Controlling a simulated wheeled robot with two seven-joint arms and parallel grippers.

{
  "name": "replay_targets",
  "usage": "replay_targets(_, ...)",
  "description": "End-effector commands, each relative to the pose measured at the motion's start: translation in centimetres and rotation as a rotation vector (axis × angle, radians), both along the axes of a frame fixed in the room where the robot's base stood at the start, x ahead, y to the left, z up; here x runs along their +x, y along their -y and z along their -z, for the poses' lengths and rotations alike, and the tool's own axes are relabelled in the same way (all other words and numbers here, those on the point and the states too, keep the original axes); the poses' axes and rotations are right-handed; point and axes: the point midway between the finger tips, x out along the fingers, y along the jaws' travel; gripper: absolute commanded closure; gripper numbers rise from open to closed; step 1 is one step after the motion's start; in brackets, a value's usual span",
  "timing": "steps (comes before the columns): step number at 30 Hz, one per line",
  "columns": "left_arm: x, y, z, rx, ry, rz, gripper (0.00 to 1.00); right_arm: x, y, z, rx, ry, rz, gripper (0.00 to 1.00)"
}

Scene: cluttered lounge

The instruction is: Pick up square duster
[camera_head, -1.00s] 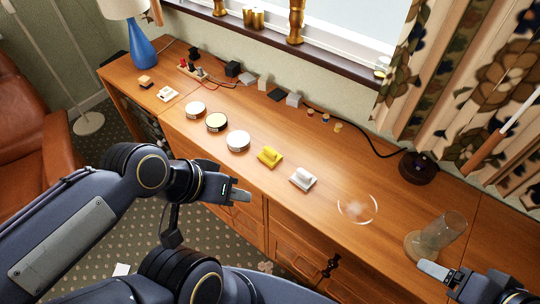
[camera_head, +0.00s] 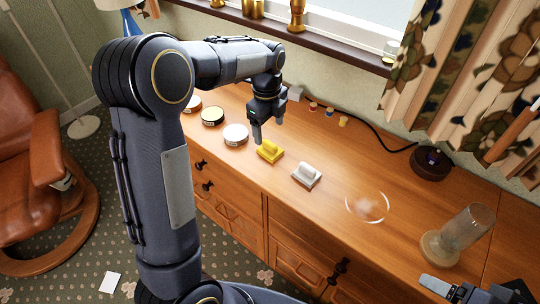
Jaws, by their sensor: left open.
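Two small blocks with raised handles lie on the wooden sideboard (camera_head: 300,222): a yellow one (camera_head: 270,152) and a white-grey one (camera_head: 307,175) to its right. I cannot tell for sure which of them is the square duster. My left gripper (camera_head: 267,128) points down, open and empty, just above and behind the yellow block, with one finger close to its left end. It appears apart from the block. My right gripper (camera_head: 436,285) shows only in part at the lower right edge, so its jaws cannot be judged.
Round tins, one a white-topped tin (camera_head: 236,134), stand left of the yellow block. A clear glass dish (camera_head: 367,207) and a tilted glass vessel (camera_head: 460,236) stand to the right. A dark round device (camera_head: 431,163) with a cable sits at the back.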

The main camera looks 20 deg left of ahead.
Motion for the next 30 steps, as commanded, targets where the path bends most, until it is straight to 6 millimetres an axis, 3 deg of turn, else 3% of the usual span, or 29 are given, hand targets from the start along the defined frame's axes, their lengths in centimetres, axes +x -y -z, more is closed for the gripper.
replay_targets(5, 1.3, 0.2, 2.1, 0.033, -0.020, 0.111, 0.25, 0.0, 0.0, 0.5, 0.000, 0.000, 0.000, 0.23)
replay_targets(21, 1.4, -0.3, 8.8, 0.033, -0.020, 0.112, 0.25, 0.0, 0.0, 1.0, 0.000, 0.000, 0.000, 0.23)
replay_targets(30, 1.4, -0.3, 9.3, 0.031, -0.018, 0.111, 0.25, 0.0, 0.0, 1.0, 0.000, 0.000, 0.000, 0.23)
